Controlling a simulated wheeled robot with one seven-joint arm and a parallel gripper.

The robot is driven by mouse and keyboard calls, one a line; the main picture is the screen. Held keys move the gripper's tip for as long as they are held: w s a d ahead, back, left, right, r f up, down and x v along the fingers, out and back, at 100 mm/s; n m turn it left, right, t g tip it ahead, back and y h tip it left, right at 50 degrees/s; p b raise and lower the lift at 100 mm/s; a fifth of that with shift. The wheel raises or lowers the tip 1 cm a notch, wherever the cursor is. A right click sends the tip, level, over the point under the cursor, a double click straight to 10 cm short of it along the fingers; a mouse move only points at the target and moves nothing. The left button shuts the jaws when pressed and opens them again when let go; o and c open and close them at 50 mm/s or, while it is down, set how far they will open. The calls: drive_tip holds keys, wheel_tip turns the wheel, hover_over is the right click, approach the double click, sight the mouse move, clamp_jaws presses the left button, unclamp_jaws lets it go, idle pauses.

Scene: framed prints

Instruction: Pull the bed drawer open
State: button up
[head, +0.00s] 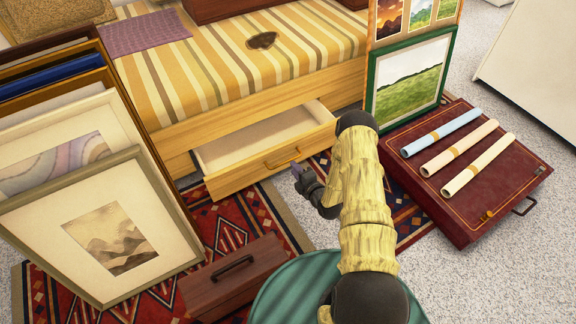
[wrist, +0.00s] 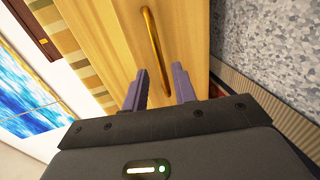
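The bed drawer (head: 262,150) is pulled out from the striped bed's wooden base, and its pale, empty inside shows. Its brass bar handle (head: 283,159) is on the front panel. In the wrist view the handle (wrist: 153,45) runs up the drawer front (wrist: 120,45), with its lower end showing between my fingers. My gripper (head: 297,168) is just in front of the drawer, near the handle's right end. In the wrist view my gripper (wrist: 160,72) has its two purple fingers apart, with no grip on the handle. I cannot tell whether they touch it.
Framed prints (head: 110,235) lean at the left. A brown box (head: 232,278) stands on the red patterned rug (head: 225,225) in front of the drawer. A green-framed print (head: 408,80) and a dark red case (head: 475,195) with rolled papers are at the right. Some rug is clear before the drawer.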

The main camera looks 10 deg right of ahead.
sight(288, 161)
drive_tip(key=b+x, duration=0.3)
drive_tip(key=x, duration=0.3)
drive_tip(key=shift+w, duration=0.2)
drive_tip(key=shift+c, duration=0.5)
clamp_jaws()
